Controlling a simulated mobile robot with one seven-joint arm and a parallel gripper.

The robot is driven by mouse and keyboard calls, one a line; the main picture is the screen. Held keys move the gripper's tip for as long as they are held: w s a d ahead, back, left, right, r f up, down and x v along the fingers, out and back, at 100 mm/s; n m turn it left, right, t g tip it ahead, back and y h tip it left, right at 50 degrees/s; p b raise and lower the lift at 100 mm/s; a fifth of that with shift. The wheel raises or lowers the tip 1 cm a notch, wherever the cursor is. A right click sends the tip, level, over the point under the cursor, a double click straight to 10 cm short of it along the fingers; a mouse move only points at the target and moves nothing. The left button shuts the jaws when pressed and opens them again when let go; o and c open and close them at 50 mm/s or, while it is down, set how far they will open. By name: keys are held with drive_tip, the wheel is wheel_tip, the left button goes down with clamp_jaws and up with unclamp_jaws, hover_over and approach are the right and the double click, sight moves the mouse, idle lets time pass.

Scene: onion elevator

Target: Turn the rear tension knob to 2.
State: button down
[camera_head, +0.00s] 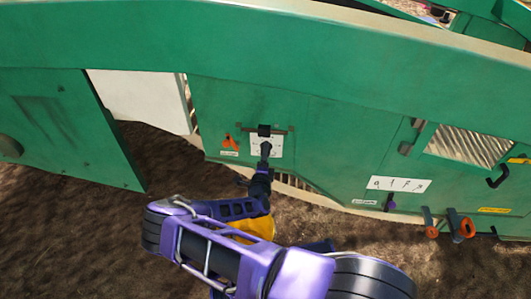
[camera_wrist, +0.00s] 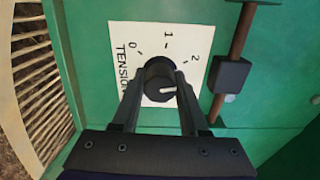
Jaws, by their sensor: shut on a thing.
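The tension knob (camera_wrist: 159,76) is round and black. It sits on a white dial plate (camera_wrist: 148,98) marked 0, 1, 2 and TENSION. In the wrist view, 0 is at upper left, 1 at the top and 2 at upper right. A short light mark shows on the knob's lower right; I cannot tell which number it stands for. My gripper (camera_head: 265,152) is shut on the knob, one finger on each side. In the head view the dial plate (camera_head: 274,147) is on the green machine panel, and my gripper hides the knob.
A brown rod (camera_wrist: 237,35) with a black block (camera_wrist: 229,75) runs close beside the dial. An orange knob (camera_head: 231,142) is left of the plate in the head view. A purple knob (camera_head: 389,203) and orange handles (camera_head: 465,228) are on the right. Brown soil lies below.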

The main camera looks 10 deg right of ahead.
drive_tip(key=shift+n, duration=1.3)
drive_tip(key=shift+f, duration=0.1)
drive_tip(key=shift+c, duration=2.1)
unclamp_jaws()
drive_tip(key=p+v, duration=0.1)
drive_tip(key=v, duration=1.6)
drive_tip(key=shift+s+p, duration=0.2)
drive_tip(key=shift+p, duration=0.1)
drive_tip(key=shift+a, duration=0.1)
